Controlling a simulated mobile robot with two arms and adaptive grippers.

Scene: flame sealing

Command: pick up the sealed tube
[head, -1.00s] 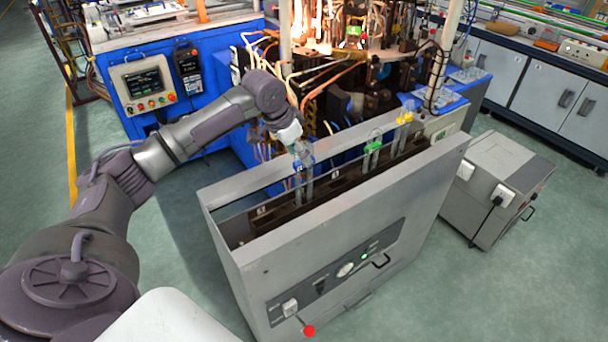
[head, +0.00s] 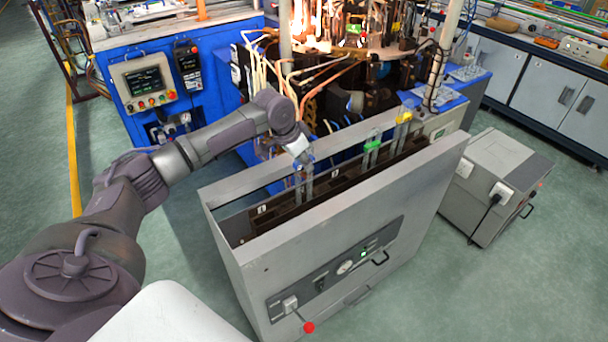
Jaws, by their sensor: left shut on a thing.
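Two clear tubes (head: 309,185) stand upright, close together, in the dark rack slot at the left part of the grey box. They had blue tops, which my gripper now mostly covers. My left gripper (head: 304,162) is over their upper ends, shut on one blue-topped tube; which of the two is hard to tell. Its fingers are small and partly hidden. Green-topped tubes (head: 371,150) stand in the middle of the rack, and yellow-topped tubes (head: 402,121) stand farther right. My right gripper is out of view.
The grey box (head: 330,245) has raised walls around the rack. Behind it is the blue machine (head: 226,92) with hoses and glowing flames. A grey cabinet (head: 495,190) stands at the right. Open green floor lies at the left and front.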

